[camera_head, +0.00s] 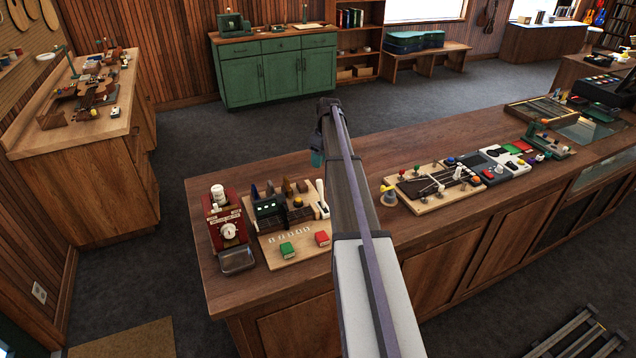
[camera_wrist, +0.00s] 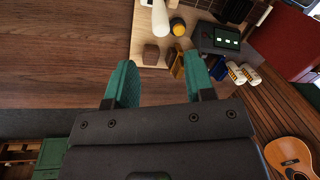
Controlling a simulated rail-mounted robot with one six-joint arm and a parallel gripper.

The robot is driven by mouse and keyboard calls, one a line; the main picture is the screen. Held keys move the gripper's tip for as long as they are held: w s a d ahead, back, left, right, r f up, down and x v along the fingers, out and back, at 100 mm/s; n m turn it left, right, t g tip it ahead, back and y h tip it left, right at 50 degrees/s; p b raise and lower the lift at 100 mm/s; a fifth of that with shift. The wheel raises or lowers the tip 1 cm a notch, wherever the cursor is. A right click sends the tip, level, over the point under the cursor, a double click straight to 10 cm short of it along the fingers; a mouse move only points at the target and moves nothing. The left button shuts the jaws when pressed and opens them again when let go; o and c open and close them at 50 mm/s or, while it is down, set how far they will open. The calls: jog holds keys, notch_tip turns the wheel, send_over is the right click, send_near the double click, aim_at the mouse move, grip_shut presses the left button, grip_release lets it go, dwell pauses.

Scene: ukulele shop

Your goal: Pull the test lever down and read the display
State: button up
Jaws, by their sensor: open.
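The test board (camera_head: 290,248) lies on the counter, left of my arm. A white lever handle (camera_head: 320,192) stands up at its right back side; in the wrist view the white lever (camera_wrist: 160,20) shows at the top, cut off by the frame edge. A dark box with a small lit display (camera_head: 268,208) stands at the board's back left. The display (camera_wrist: 226,40) also shows in the wrist view, too small to read. My gripper (camera_wrist: 160,82) has teal fingers, open and empty, apart from the lever. In the head view, only a bit of teal finger shows (camera_head: 317,158).
A red machine (camera_head: 226,222) and a metal tray (camera_head: 238,261) stand left of the board. Another board with a fretboard (camera_head: 440,185) lies right of my arm. Bare counter (camera_wrist: 60,60) lies left of my fingers.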

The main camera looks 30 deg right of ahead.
aim_at(319, 180)
jog(key=f+b, duration=0.3)
jog(key=a+f+b, duration=0.1)
jog(key=f+b, duration=0.3)
jog(key=a+f+b, duration=0.1)
jog(key=f+b, duration=0.3)
jog(key=shift+s, duration=0.35)
jog(key=shift+r, duration=0.2)
grip_shut()
